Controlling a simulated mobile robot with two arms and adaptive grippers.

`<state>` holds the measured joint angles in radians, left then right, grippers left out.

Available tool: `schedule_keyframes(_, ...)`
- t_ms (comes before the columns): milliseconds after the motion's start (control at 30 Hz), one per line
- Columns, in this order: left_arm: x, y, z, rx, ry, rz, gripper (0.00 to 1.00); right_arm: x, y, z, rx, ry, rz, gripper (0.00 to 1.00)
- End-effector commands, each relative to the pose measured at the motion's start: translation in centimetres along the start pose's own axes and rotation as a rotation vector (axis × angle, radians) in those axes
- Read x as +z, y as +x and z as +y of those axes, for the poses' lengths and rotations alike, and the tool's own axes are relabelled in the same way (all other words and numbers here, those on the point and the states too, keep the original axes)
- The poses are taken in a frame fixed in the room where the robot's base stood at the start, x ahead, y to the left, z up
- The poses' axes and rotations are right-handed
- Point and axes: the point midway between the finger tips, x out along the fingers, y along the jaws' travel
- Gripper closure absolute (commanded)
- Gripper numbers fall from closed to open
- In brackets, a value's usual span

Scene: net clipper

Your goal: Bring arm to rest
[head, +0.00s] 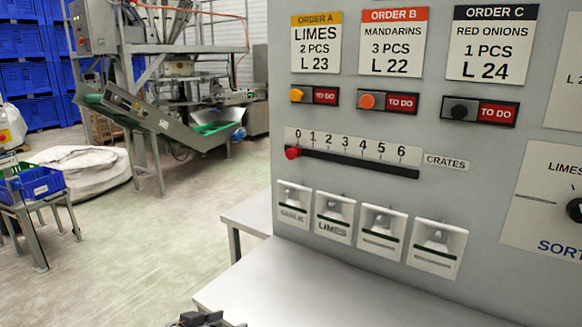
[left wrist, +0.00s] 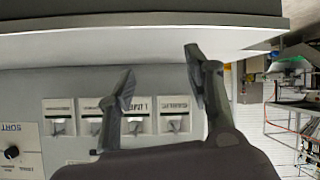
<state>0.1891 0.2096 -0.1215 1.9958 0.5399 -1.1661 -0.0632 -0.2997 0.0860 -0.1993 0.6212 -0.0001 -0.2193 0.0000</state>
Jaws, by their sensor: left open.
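My left gripper (left wrist: 158,70) is open and empty in the left wrist view, its two dark fingers spread apart. Behind the fingers, the upside-down view shows the grey panel with its row of white rocker switches (left wrist: 172,116). The edge of a pale work surface (left wrist: 90,43) runs across the top of that view. I see no contact between the fingers and the panel or surface. In the head view only a small dark part of my arm shows at the bottom edge. My right gripper is in neither view.
The grey control panel (head: 259,160) bears order cards, To Do buttons, a crates slider with a red knob (head: 292,153) at 0, and switches (head: 334,217). A metal table (head: 290,290) lies below it. A conveyor machine (head: 165,120) and blue crates (head: 35,90) stand further back.

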Motion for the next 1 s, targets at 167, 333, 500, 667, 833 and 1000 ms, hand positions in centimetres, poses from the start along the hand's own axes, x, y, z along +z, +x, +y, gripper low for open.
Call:
schedule_keyframes(167,13.1,-4.0,1.6,-0.099,-0.016,-0.25,0.53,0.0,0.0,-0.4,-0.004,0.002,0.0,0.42)
schedule_keyframes(333,20.2,-8.5,2.5,-0.18,-0.033,-0.414,0.53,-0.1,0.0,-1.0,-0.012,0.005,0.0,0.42)
schedule_keyframes(500,24.5,-12.4,3.1,-0.239,-0.05,-0.527,0.53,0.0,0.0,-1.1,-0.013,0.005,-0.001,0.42)
schedule_keyframes(667,27.4,-15.8,3.7,-0.287,-0.065,-0.617,0.53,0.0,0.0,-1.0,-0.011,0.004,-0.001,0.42)
schedule_keyframes(833,29.9,-17.2,3.7,-0.321,-0.077,-0.681,0.53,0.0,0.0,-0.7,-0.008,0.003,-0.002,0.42)
schedule_keyframes(1000,32.5,-14.5,2.9,-0.316,-0.078,-0.695,0.53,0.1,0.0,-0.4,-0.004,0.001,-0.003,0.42)
